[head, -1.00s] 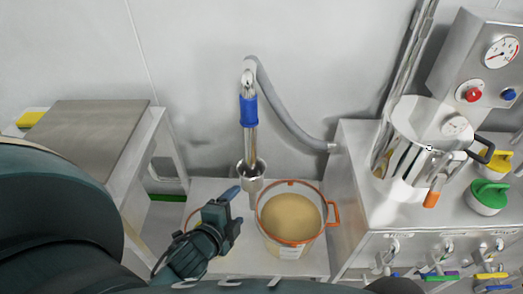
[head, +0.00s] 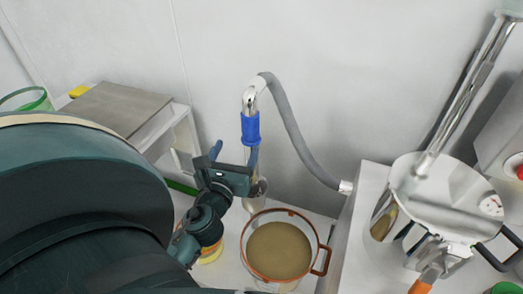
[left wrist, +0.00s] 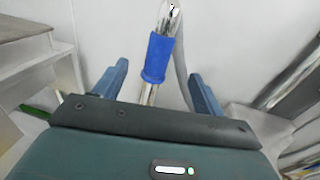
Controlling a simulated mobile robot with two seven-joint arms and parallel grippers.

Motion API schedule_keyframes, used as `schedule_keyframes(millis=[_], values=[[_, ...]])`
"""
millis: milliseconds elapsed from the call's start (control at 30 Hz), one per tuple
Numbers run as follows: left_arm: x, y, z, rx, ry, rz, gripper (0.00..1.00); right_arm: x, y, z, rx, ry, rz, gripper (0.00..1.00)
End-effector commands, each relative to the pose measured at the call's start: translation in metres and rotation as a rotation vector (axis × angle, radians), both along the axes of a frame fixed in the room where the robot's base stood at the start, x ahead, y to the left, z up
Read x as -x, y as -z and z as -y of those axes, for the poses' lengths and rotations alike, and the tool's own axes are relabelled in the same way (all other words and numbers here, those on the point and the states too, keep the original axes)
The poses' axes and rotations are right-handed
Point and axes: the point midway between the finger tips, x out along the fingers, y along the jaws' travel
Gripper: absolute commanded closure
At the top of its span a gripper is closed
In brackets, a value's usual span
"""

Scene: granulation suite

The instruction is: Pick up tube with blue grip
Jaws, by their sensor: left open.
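The metal tube with a blue grip (head: 250,128) stands upright in a metal holder by the wall, with a grey hose curving from its top to the right. My left gripper (head: 236,155) is raised beside the tube, just below the grip in the head view, and partly covers the tube. In the left wrist view the blue grip (left wrist: 158,58) shows beyond and between the two open blue fingers (left wrist: 155,88), tilted slightly. The fingers hold nothing. Whether a finger touches the tube cannot be told. My right gripper is not clearly seen; a metal and orange tool-like shape shows at the lower right.
A clear bucket with an orange rim (head: 313,233) holding beige powder stands right of the tube. A steel table (head: 120,108) stands at the left. The wall behind the tube is bare.

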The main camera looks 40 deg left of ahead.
Motion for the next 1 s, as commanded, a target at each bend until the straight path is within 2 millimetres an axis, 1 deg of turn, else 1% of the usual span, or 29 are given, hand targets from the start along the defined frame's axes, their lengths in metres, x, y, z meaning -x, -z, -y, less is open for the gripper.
schedule_keyframes(millis=[67,167,300,433,500,667,767,900,1000], values=[[-0.002,-0.002,-0.003,-0.024,-0.004,-0.004,0.3,-0.001,-0.002,0.0,-0.001,-0.001,0.002,0.0],[-0.014,-0.004,-0.008,-0.029,-0.004,-0.003,0.3,-0.001,-0.006,0.0,-0.001,-0.001,0.002,0.0],[-0.039,-0.004,-0.02,-0.028,-0.004,-0.003,0.3,0.0,-0.009,0.0,0.0,0.003,-0.004,0.0],[-0.058,-0.003,-0.03,-0.025,-0.005,-0.004,0.3,0.001,-0.008,0.001,0.001,0.009,-0.015,0.0],[-0.066,-0.002,-0.034,-0.024,-0.005,-0.004,0.3,0.002,-0.005,0.002,0.004,0.012,-0.021,0.0],[-0.074,-0.001,-0.038,-0.024,-0.005,-0.004,0.3,0.003,-0.001,0.005,0.011,0.016,-0.032,0.0],[-0.086,0.001,-0.042,-0.023,-0.005,-0.003,0.3,0.003,-0.002,0.006,0.01,0.018,-0.031,0.0],[-0.106,0.004,-0.05,-0.022,-0.005,-0.003,0.3,0.002,-0.004,0.007,0.012,0.02,-0.031,0.0],[-0.115,0.004,-0.055,-0.021,-0.004,-0.004,0.3,0.002,-0.005,0.007,0.01,0.022,-0.031,0.0]])
